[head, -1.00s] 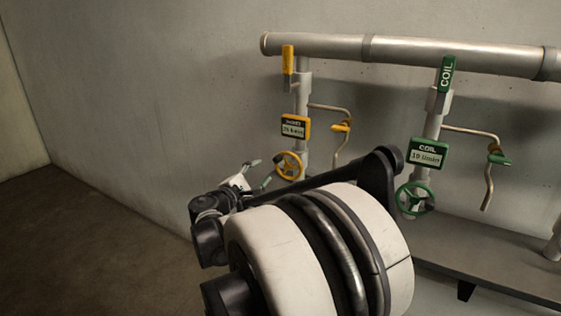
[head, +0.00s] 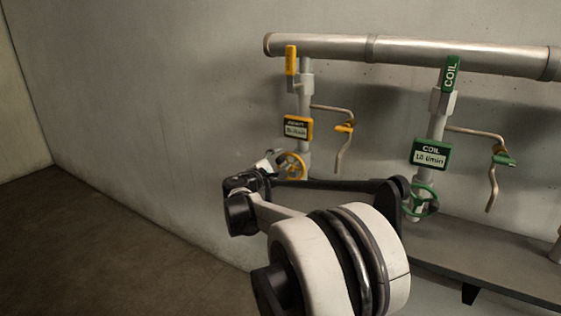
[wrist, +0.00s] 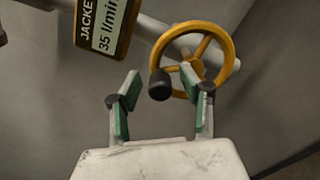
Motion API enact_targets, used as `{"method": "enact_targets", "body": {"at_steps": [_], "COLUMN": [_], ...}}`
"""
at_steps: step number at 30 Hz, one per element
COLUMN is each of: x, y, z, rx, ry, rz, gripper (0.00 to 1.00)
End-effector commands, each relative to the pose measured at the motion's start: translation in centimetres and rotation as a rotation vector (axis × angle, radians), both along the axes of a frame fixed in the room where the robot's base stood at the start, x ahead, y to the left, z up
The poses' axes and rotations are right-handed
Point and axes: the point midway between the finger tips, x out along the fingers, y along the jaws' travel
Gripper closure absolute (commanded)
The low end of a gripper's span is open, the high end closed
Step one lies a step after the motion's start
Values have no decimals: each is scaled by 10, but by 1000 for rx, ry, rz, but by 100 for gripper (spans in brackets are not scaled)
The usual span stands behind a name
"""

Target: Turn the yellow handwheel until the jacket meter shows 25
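The yellow handwheel (head: 291,165) is on the left valve pipe, below the yellow-framed jacket meter (head: 298,128). In the wrist view the handwheel (wrist: 194,69) is beyond my fingertips, with a black knob (wrist: 160,85) on its rim. The jacket meter (wrist: 108,25) reads 35 l/min there. My gripper (wrist: 163,92) is open, its green-padded fingers on either side of the knob in the picture. I cannot tell whether the knob is within the fingers' reach or touched. In the head view my gripper (head: 270,160) is beside the handwheel, partly hidden by my wrist.
To the right stand a green COIL meter (head: 430,154) reading 10 l/min and a green handwheel (head: 420,199), close to my arm. A thick pipe (head: 410,52) runs above. A grey bench (head: 480,262) lies at lower right. The floor at left is clear.

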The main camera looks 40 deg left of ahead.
Motion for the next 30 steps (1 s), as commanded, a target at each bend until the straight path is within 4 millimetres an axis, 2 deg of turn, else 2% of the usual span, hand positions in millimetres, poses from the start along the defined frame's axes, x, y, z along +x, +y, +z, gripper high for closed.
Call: {"method": "enact_targets", "body": {"at_steps": [2, 9, 11, 20, 30], "x": [0, 0, 0, 0, 1], "y": [0, 0, 0, -1, -10], "z": [0, 0, 0, 1, 3], "rx": [0, 0, 0, 31, 233], "ry": [0, 0, 0, 5, 36], "rz": [0, 0, 0, 0, -1], "gripper": [62, 94, 100, 100, 100]}}
